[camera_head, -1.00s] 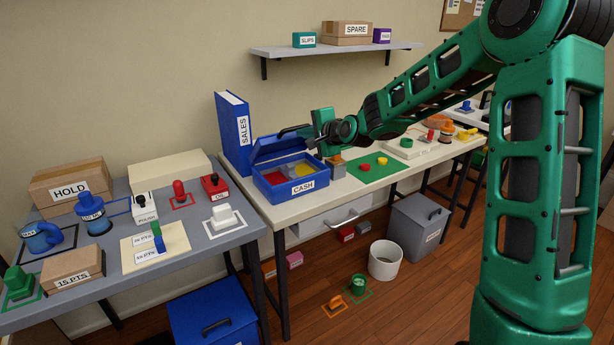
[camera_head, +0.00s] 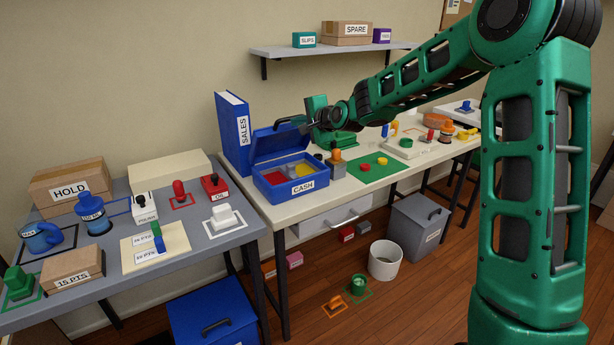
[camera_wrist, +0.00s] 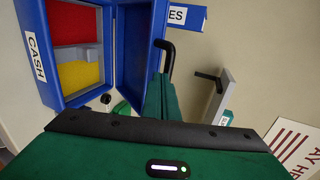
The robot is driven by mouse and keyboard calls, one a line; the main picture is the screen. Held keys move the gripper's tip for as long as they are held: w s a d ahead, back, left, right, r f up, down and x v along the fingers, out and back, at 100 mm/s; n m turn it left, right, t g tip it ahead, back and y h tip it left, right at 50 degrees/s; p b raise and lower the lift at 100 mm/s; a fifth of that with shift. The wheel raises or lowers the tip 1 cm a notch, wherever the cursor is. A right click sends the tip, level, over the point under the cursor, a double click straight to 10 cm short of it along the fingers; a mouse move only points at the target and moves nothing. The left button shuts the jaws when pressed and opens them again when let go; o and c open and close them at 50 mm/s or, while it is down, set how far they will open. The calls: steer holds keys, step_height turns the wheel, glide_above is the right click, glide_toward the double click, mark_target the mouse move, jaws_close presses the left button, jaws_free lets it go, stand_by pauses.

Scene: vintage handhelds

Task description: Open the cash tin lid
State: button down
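The blue cash tin (camera_head: 304,185) stands on the cream table with its lid (camera_head: 281,142) swung up at the back. Red and yellow compartments show inside. In the wrist view the tin (camera_wrist: 52,65) lies at the left, with the lid (camera_wrist: 133,45) raised beside it. A black handle (camera_wrist: 170,57) sticks out from the lid's outer face. My gripper (camera_head: 305,124) is at the lid's upper right. Its green fingers (camera_wrist: 160,97) are close together over one end of the handle and look shut on it; the contact itself is partly hidden.
A blue SALES binder (camera_head: 232,135) stands upright just left of the tin. A grey block with an orange top (camera_head: 337,165) and a green mat (camera_head: 375,173) are to the right. A wall shelf (camera_head: 335,49) hangs above, with boxes on it.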

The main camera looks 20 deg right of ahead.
mark_target(288, 126)
steer(key=shift+w+a+r, duration=0.2)
steer(key=shift+w+r, duration=0.15)
steer(key=shift+w, duration=0.25)
steer(key=shift+w+a+r, duration=0.2)
steer(key=shift+w+r, duration=0.15)
steer(key=shift+w, duration=0.25)
steer(key=shift+w+a+r, duration=0.2)
steer(key=shift+w, duration=0.4)
steer(key=shift+w+a+r, duration=0.2)
steer(key=shift+w+r, duration=0.05)
steer(key=shift+w, duration=0.4)
steer(key=shift+w+a+r, duration=0.2)
steer(key=shift+w, duration=0.4)
steer(key=shift+w+a+r, duration=0.1)
steer(key=shift+w+a, duration=0.1)
steer(key=shift+w, duration=0.45)
steer(key=shift+w+a+r, duration=0.1)
steer(key=shift+w+a, duration=0.1)
steer(key=shift+w, duration=0.45)
steer(key=shift+w+a, duration=0.2)
steer(key=shift+w, duration=0.55)
